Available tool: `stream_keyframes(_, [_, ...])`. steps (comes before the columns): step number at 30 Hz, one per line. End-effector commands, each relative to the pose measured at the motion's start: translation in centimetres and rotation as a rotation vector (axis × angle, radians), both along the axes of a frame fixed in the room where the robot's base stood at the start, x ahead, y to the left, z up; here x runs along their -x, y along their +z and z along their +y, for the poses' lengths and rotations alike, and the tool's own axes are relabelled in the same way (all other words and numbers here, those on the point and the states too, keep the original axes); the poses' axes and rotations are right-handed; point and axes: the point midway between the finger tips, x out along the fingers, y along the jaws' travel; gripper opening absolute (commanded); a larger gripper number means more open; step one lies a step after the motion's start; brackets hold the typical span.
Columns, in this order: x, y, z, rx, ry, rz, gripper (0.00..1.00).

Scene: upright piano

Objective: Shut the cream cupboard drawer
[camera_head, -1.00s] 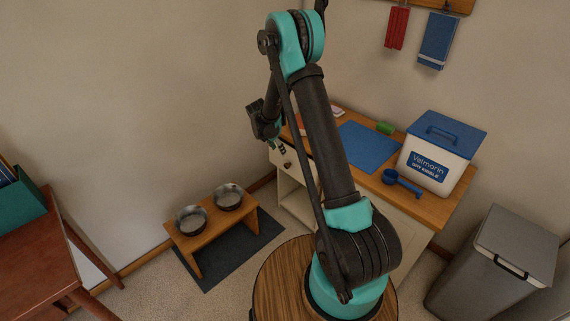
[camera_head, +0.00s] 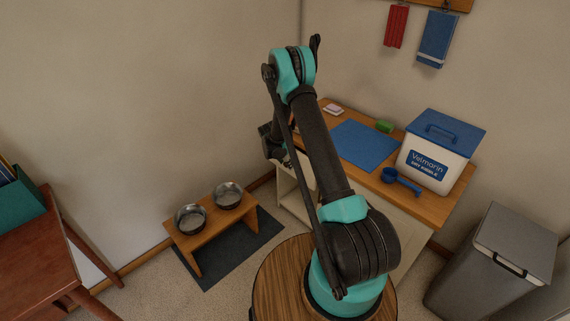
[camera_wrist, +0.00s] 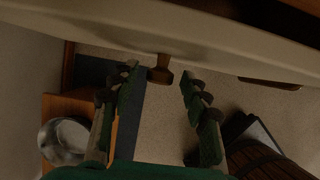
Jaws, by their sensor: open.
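The cream cupboard (camera_head: 289,193) stands against the wall under a wooden worktop. Its drawer is mostly hidden behind my arm in the head view. In the wrist view the cream drawer front (camera_wrist: 215,50) crosses the top, with a brown knob (camera_wrist: 160,73) sticking out from it. My gripper (camera_wrist: 160,80) is open, its green and dark fingers on either side of the knob, with visible gaps to it. In the head view my gripper (camera_head: 272,142) is by the drawer, partly hidden. How far the drawer is out cannot be told.
The worktop holds a blue mat (camera_head: 364,145), a green sponge (camera_head: 384,126), a blue scoop (camera_head: 399,180) and a lidded bin (camera_head: 437,158). A low stand (camera_head: 213,225) with two metal bowls is left of the cupboard. A grey trash bin (camera_head: 494,263) stands right.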

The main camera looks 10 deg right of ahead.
Motion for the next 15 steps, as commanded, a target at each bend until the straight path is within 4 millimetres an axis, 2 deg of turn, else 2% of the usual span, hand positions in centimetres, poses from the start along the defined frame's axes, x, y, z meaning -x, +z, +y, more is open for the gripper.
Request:
stream_keyframes(6, [-0.01, -0.01, -0.01, 0.0, 0.0, 0.0, 0.45])
stream_keyframes(15, [0.0, 0.01, 0.0, 0.0, 0.0, 0.0, 0.08])
